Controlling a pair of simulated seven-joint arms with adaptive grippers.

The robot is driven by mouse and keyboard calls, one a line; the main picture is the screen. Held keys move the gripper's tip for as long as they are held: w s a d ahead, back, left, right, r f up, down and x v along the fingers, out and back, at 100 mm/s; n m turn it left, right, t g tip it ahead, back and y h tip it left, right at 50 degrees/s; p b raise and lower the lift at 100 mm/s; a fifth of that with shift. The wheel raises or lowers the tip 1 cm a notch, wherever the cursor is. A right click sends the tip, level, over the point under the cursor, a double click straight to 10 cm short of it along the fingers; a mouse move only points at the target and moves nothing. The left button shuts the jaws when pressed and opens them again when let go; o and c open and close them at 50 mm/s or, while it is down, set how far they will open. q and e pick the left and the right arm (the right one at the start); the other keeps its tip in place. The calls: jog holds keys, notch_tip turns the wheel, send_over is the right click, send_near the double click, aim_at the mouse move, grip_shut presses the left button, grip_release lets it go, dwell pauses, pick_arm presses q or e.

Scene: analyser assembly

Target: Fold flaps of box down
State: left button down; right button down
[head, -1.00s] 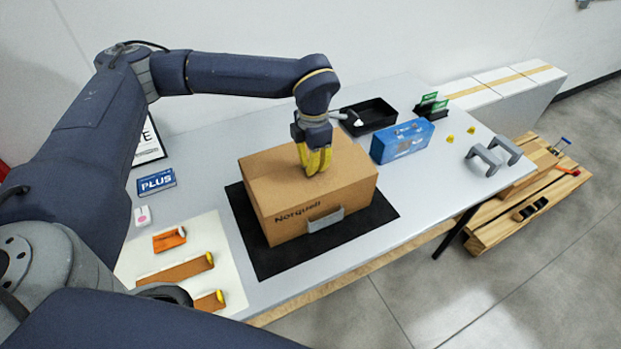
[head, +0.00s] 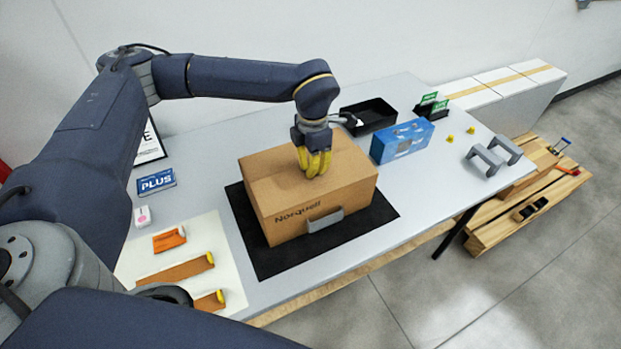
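The brown cardboard box (head: 345,190), marked "Norquell", stands on a black mat (head: 252,250) with a grey handle on its front. Its top flaps (head: 270,165) lie flat or nearly flat, and I see none standing up. My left gripper (head: 315,167), with yellow fingers, points down at the middle of the box top. Its fingers are close together with nothing seen between them. Its tips are at or just above the cardboard; I cannot tell if they touch. The gripper hides part of the top. My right gripper does not show.
A blue case (head: 402,141) and a black tray (head: 369,115) stand behind and right of the box. Grey handles (head: 487,160) are at the table's right end. A pale sheet with orange and brown pieces (head: 176,271) and a "PLUS" box (head: 156,181) lie left.

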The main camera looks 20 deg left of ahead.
pick_arm(q)
jog(key=shift+f, duration=0.4)
dwell(0.4)
jog(key=shift+r, duration=0.15)
jog(key=shift+r, duration=3.65)
jog(key=shift+d, duration=0.1)
